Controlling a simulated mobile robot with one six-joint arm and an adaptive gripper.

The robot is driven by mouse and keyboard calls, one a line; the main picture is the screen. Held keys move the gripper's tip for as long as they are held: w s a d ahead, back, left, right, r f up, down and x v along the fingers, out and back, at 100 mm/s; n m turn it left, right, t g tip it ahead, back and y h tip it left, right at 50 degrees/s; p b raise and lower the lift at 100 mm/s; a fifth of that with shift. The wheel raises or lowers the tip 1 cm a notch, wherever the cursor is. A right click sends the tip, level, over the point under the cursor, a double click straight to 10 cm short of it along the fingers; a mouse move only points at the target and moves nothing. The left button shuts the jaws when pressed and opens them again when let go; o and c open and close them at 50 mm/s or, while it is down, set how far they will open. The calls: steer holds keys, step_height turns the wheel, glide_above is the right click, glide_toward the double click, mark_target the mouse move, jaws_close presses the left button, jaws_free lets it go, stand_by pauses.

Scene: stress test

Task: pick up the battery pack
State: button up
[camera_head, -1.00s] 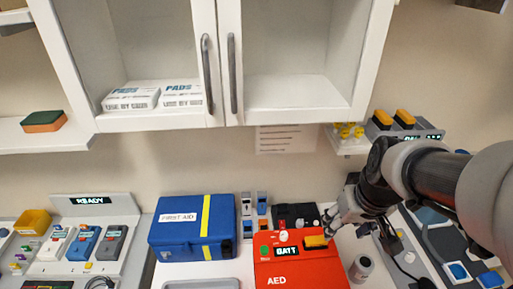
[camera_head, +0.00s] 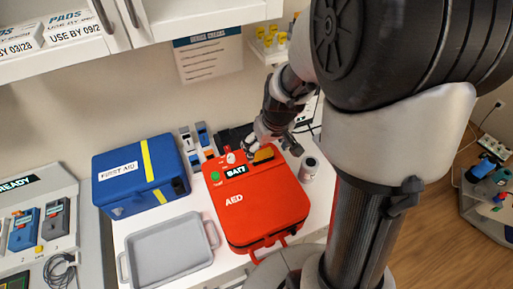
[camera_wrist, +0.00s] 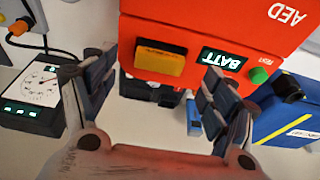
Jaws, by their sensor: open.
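The battery pack (camera_head: 264,154), a yellow block with a dark edge, sits in the upper right part of the red AED (camera_head: 262,205), beside the "BATT" display. In the wrist view the battery pack (camera_wrist: 160,64) is in its dark-edged slot, between and beyond the fingertips. My gripper (camera_head: 266,138) is at the AED's back edge, close to the battery pack. Its two fingers (camera_wrist: 155,85) are spread with nothing between them; I cannot tell whether either touches the AED.
A blue first aid box (camera_head: 140,175) stands left of the AED, with an empty grey tray (camera_head: 165,252) in front. A small cylinder (camera_head: 309,168) stands right of the AED. A gauge device (camera_wrist: 35,100) and small blue-grey devices (camera_head: 195,145) are near.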

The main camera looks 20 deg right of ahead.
mark_target(263, 153)
steer(key=b+x, duration=0.1)
steer(key=x, duration=0.4)
steer(key=shift+w+b, duration=0.25)
steer(key=shift+b, duration=0.15)
steer(key=c, duration=1.3)
steer(key=shift+r, duration=0.1)
